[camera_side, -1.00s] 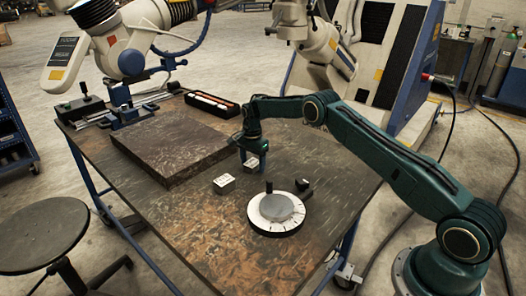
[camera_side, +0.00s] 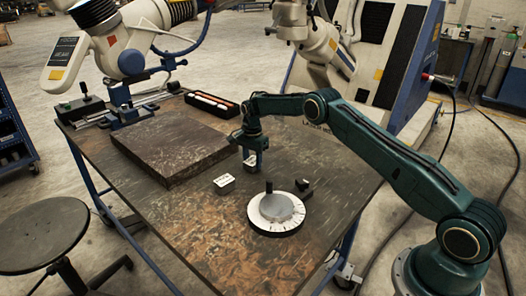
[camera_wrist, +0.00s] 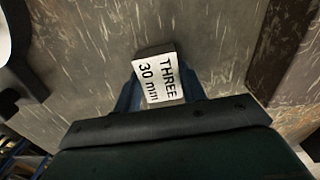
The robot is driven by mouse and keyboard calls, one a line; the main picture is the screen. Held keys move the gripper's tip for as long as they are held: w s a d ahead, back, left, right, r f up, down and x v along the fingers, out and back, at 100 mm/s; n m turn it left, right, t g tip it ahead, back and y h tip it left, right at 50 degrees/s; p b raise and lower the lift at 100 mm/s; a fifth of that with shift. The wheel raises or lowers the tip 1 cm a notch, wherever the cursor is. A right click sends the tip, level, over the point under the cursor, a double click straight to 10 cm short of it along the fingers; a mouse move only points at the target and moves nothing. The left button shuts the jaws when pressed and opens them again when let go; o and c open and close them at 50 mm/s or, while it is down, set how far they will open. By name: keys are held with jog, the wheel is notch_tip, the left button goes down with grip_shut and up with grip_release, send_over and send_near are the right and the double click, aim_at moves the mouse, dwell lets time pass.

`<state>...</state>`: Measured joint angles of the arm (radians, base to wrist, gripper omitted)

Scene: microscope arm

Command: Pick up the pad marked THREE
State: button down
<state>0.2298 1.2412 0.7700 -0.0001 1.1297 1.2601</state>
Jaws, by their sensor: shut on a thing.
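The pad marked THREE (camera_wrist: 158,78) has a white top face reading "THREE 30 mm" and dark sides. In the wrist view it sits between the two blue fingers of my gripper (camera_wrist: 160,92), which are shut on it. In the side view my gripper (camera_side: 250,160) is low over the table, right of the dark slab, and the pad's pale face shows a little between the fingers. Whether the pad touches the table is hard to tell.
Another small pad (camera_side: 224,184) with a white top lies nearer the camera. A round white dial with an upright knob (camera_side: 276,213) and a small black block (camera_side: 303,187) stand to the right. A thick dark slab (camera_side: 172,146) lies left. A black tray (camera_side: 211,104) is behind.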

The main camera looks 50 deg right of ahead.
aim_at(252, 160)
notch_tip(252, 160, up, 19)
dwell(0.6)
jog(key=shift+a+r, duration=0.1)
jog(key=shift+r, duration=0.15)
dwell(0.5)
